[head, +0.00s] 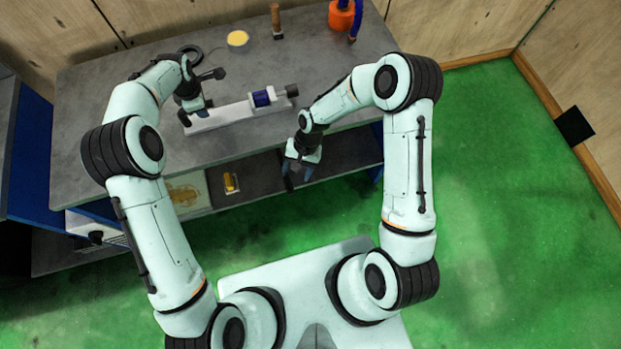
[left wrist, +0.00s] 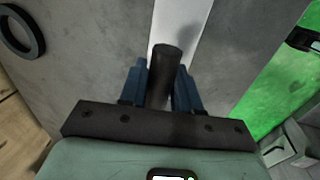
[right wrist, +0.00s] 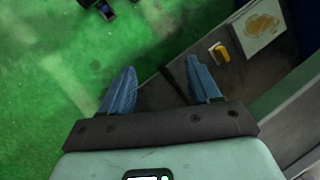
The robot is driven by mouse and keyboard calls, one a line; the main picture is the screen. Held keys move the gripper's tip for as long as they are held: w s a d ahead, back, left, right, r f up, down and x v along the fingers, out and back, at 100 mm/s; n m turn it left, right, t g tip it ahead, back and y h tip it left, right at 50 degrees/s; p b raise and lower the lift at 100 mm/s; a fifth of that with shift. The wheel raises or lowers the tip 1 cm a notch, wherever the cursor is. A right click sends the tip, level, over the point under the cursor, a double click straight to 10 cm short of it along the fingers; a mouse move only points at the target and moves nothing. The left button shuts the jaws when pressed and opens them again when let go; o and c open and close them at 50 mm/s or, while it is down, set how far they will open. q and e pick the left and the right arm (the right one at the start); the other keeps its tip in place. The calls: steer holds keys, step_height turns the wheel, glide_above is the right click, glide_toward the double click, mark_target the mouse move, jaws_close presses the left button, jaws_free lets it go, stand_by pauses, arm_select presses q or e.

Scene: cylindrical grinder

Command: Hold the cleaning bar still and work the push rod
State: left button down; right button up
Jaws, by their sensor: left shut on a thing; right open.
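My left gripper (head: 195,104) is over the left end of a white base strip (head: 228,112) on the grey table. In the left wrist view its blue fingers (left wrist: 162,75) are shut on a dark round bar (left wrist: 166,62), apparently the cleaning bar; the strip (left wrist: 186,22) lies behind it. A blue-and-white cylinder (head: 262,97) with a dark end piece (head: 291,90) sits toward the strip's right end; I cannot tell which part is the push rod. My right gripper (head: 298,172) is open and empty, low in front of the table edge; its spread fingers also show in the right wrist view (right wrist: 160,75).
On the grey table (head: 100,130) are a black ring (head: 190,50), a yellow round dish (head: 237,38), a wooden-handled tool (head: 276,20) and an orange container (head: 345,15). A shelf below holds a yellow item (head: 231,183). Green floor (head: 490,200) is free at right.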

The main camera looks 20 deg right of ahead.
steer(key=s+d+f+m+y, duration=0.1)
steer(key=s+d+f+m, duration=0.1)
steer(key=s+f, duration=0.3)
steer(key=shift+s+d, duration=0.25)
steer(key=shift+d, duration=0.1)
steer(key=shift+f, duration=0.1)
steer(key=n+h, duration=0.3)
glide_toward(291, 87)
steer(key=s+f, duration=0.2)
steer(key=s, duration=0.1)
steer(key=s+d+f, duration=0.1)
steer(key=s+f, duration=0.1)
steer(key=s, duration=0.1)
steer(key=s+f, duration=0.2)
steer(key=s, duration=0.1)
steer(key=shift+s+d+f, duration=0.15)
steer(key=w+a+r+n+t+h, duration=0.2)
steer(key=w+a+r+n, duration=0.15)
steer(key=w+r, duration=0.45)
steer(key=shift+n, duration=0.25)
steer(key=f, duration=1)
steer(key=shift+s+d+f, duration=0.25)
steer(key=shift+s+d, duration=0.1)
